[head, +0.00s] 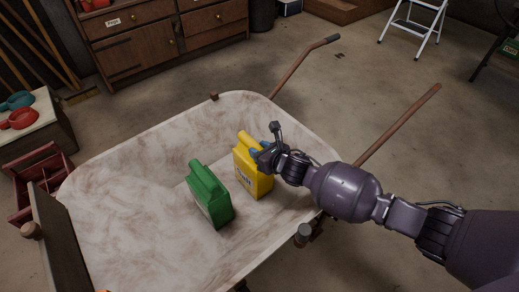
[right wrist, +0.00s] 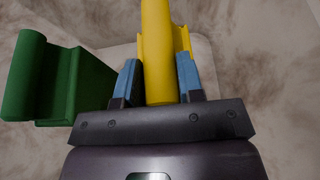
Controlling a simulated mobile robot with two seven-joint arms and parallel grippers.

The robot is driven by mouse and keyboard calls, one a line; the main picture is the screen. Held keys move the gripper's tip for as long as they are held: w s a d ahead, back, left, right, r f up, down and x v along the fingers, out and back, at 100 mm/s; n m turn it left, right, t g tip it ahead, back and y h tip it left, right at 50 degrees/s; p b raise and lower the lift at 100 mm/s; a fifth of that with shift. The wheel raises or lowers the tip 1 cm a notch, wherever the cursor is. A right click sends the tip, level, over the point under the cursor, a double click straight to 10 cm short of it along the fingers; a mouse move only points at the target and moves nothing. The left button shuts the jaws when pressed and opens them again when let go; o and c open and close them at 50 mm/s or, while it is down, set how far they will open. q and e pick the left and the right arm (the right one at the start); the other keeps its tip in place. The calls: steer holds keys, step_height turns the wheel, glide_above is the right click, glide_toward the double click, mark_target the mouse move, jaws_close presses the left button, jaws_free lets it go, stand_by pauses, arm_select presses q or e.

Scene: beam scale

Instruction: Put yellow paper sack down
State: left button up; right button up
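The yellow paper sack (head: 252,172) is upright inside the pale wheelbarrow tray (head: 130,190), just right of a green sack (head: 209,195). My right gripper (head: 262,150) comes in from the right at its top. In the right wrist view the blue fingers (right wrist: 157,80) lie on both sides of the yellow sack's top ridge (right wrist: 160,50), close against it. I cannot tell whether the sack's base rests on the tray floor. The green sack also shows at the left of the right wrist view (right wrist: 55,80). My left gripper is not in view.
The tray floor left of and in front of the green sack is bare. Two wooden handles (head: 398,125) extend from the barrow's far right side. A wooden cabinet (head: 150,45), a red crate (head: 40,180) and a white step ladder (head: 412,25) stand around it.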

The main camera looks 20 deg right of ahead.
steer(key=o, duration=0.4)
steer(key=shift+r, duration=0.2)
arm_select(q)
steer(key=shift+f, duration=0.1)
arm_select(e)
steer(key=shift+f, duration=0.1)
steer(key=shift+s+d+r, duration=0.2)
steer(key=shift+s+r, duration=0.2)
steer(key=p+v, duration=0.1)
steer(key=v, duration=0.2)
steer(key=shift+w+r, duration=0.1)
steer(key=shift+w, duration=0.05)
arm_select(q)
steer(key=p, duration=0.1)
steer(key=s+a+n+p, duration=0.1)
steer(key=p, duration=0.1)
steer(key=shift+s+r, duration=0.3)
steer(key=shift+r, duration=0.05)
arm_select(e)
steer(key=v, duration=0.8)
steer(key=shift+s+f, duration=0.2)
steer(key=shift+f, duration=0.15)
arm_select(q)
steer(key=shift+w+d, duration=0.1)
